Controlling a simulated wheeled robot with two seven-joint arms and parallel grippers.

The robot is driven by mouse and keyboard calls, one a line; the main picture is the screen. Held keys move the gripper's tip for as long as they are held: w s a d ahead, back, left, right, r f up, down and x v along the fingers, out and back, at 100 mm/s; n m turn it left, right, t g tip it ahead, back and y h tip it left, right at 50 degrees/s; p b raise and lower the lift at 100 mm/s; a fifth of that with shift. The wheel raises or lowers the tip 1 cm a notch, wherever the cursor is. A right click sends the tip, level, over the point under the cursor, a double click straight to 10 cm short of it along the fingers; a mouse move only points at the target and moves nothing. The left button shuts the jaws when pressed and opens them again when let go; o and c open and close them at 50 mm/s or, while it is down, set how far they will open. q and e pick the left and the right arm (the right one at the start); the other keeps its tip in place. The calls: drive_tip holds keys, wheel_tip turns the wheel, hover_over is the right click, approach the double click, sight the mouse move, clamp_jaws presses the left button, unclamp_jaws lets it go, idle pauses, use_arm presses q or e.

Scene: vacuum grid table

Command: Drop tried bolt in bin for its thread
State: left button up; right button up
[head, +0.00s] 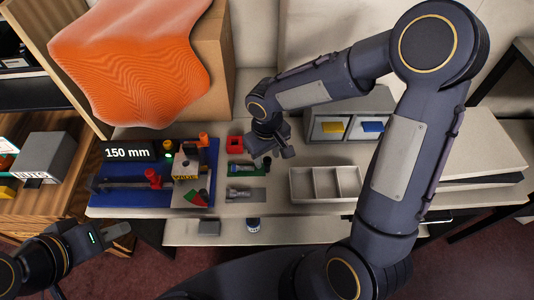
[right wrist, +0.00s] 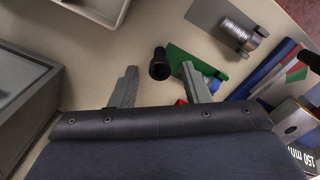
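My right gripper (head: 284,153) is low over the table, left of the white tray. In the right wrist view its fingers (right wrist: 160,80) are spread, with a small black bolt-like piece (right wrist: 159,65) in line with the gap and no finger visibly touching it. A green plate (right wrist: 183,60) lies beside that piece; it also shows in the head view (head: 233,175). A silver threaded piece (right wrist: 238,30) lies on a grey plate (right wrist: 205,14). The white tray (head: 325,201) has three compartments that look empty. My left gripper (head: 120,229) is at lower left, its opening unclear.
A blue fixture (head: 120,198) with a "150 mm" display (head: 127,152) stands left. A red block (head: 234,144) is behind the green plate. A grey cabinet (head: 374,102) with yellow and blue labels stands behind the tray. A grey block (head: 208,228) and blue-white cylinder (head: 253,225) are in front.

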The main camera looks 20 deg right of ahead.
sight(267, 160)
drive_tip(key=shift+r, duration=0.25)
wheel_tip(267, 160, up, 12)
drive_tip(key=p, duration=0.2)
drive_tip(key=s+d+r+m+t+y, duration=0.1)
drive_tip(key=s+d+m+t, duration=0.1)
drive_tip(key=s, duration=0.6)
drive_tip(key=s+d+r+m+t+y, duration=0.2)
drive_tip(key=s+d, duration=0.3)
drive_tip(key=s, duration=0.3)
drive_tip(key=shift+d+r+m+t+y, duration=0.2)
drive_tip(key=shift+m+t+y, duration=0.1)
drive_tip(key=shift+m+t, duration=0.25)
drive_tip(key=shift+o, duration=0.5)
drive_tip(key=shift+s+a+f+t, duration=0.1)
drive_tip(key=shift+s+a+t, duration=0.05)
drive_tip(key=shift+s+t, duration=0.1)
